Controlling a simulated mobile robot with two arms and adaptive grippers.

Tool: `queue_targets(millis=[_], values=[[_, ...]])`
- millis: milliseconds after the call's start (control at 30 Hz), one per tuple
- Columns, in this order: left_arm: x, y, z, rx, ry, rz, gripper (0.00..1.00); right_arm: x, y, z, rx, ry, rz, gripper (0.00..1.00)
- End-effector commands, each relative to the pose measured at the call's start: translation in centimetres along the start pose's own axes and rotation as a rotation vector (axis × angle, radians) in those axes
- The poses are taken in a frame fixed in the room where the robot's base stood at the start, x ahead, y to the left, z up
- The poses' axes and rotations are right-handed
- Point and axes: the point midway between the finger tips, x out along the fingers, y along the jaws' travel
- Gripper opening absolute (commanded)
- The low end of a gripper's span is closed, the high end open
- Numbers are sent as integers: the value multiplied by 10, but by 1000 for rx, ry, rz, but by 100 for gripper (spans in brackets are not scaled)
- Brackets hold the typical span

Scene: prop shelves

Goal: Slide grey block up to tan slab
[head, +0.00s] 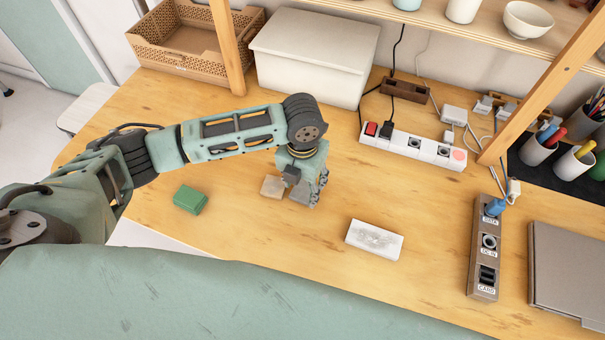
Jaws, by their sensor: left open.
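The tan slab (272,187) lies flat on the wooden desk, just left of my left gripper. My left gripper (309,186) points down, low over the desk, with its fingers open. A grey block (300,194) appears at the fingers, close to the slab's right side. The gripper partly hides it, so its outline and whether it touches the slab are hard to tell. My right gripper is not in view.
A green block (190,199) lies to the left and a whitish speckled block (374,239) to the right. A power strip (415,147) and white bin (314,55) stand behind. A socket box (485,248) and laptop-like slab (570,270) are right.

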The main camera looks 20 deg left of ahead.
Motion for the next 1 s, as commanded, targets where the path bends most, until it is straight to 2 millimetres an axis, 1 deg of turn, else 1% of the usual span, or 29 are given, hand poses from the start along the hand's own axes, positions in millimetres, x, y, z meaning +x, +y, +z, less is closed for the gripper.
queue_targets(millis=[33, 100, 233, 367, 600, 900, 1000], values=[[7, 0, -1, 0, 2, 1, 52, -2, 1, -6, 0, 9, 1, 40], [16, 0, 0, -2, 2, 0, 52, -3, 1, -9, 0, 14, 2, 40], [26, 0, 0, 0, 0, 0, 52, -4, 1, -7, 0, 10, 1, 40], [31, 0, 0, 1, -1, 0, 52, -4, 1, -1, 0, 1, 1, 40], [31, 0, 0, 1, -1, 0, 51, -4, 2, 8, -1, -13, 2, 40], [31, 0, 0, 0, -2, 0, 24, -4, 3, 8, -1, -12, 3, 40], [31, 0, 0, 0, -2, 0, 17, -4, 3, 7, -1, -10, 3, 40]])
